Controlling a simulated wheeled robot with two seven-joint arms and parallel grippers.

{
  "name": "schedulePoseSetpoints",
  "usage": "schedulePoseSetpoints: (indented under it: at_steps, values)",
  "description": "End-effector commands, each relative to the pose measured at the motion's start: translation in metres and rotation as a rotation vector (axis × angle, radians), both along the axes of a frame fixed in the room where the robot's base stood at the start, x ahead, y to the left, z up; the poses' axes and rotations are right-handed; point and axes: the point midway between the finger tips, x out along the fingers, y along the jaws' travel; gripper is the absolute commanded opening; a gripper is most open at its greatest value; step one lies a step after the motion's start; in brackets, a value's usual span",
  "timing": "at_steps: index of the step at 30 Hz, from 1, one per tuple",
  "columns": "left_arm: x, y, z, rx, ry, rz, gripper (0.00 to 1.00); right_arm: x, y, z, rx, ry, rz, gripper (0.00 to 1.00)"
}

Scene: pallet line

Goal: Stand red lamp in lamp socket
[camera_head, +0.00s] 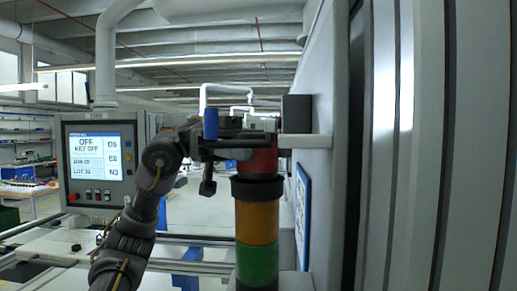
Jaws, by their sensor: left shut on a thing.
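The red lamp (262,163) is at the top of a signal tower. Its upper part is hidden by my left gripper (258,138), which is shut on it from the left. Directly below the lamp is a black ring (257,188), which looks like the lamp socket. Under the ring are an amber section (257,222) and a green section (257,262). The red lamp looks upright and in line with the tower. I cannot tell whether it is seated in the ring or just above it. My right gripper is not in view.
A grey wall panel (319,100) stands close on the right, with a ledge (306,141) and a dark box (296,112) near the lamp. A control screen (100,157) reading OFF stands at the left. Rails run across the lower left.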

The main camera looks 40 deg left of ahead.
Motion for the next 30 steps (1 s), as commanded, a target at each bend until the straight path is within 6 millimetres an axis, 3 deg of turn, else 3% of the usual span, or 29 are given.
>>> schedulePoseSetpoints:
  at_steps: [30]
  values:
    - [-0.0008,0.0001,-0.0079,0.000,-0.001,0.000,0.25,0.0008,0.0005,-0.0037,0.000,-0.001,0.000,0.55]
